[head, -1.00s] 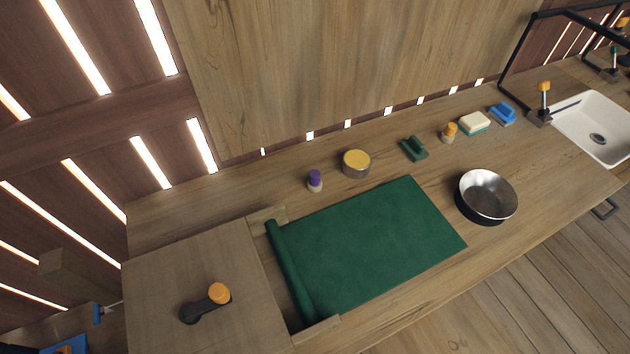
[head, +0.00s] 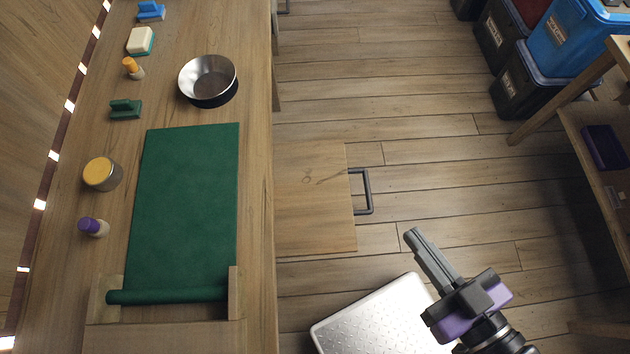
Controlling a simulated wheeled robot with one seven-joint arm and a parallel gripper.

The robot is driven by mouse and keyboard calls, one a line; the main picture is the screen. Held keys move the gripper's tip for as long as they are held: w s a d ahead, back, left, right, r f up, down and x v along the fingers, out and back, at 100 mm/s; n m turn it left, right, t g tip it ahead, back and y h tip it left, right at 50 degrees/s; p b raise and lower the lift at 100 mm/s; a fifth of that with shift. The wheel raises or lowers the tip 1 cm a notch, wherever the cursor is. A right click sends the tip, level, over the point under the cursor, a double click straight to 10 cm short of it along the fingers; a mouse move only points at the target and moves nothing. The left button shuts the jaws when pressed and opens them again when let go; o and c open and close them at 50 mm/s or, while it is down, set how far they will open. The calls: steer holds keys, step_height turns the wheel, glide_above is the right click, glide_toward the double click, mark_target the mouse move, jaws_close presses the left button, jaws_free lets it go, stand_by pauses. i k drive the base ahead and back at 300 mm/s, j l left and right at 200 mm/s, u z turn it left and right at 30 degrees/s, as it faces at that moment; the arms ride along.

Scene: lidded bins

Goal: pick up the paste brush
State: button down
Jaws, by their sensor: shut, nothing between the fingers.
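No thing in view is plainly a paste brush. Candidates on the counter in the head view are a small purple-capped piece (head: 92,227), a small orange-capped piece (head: 133,69), a green handled block (head: 126,109) and a blue handled block (head: 150,11). My gripper (head: 412,237) is shut and empty. It is over the floor side at lower right, well apart from the counter and all of these pieces.
The counter (head: 256,215) carries a green mat (head: 185,200), a metal bowl (head: 208,80), a yellow-lidded tin (head: 102,174) and a sponge (head: 141,41). A wooden panel with a dark handle (head: 366,191) juts out beside it. Lidded bins (head: 568,45) stand upper right.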

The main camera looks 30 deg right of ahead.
mark_target(96, 228)
steer(key=u, duration=1.85)
steer(key=l+u, duration=0.4)
steer(key=l, duration=1.2)
steer(key=i+l, duration=0.15)
steer(key=l, duration=1)
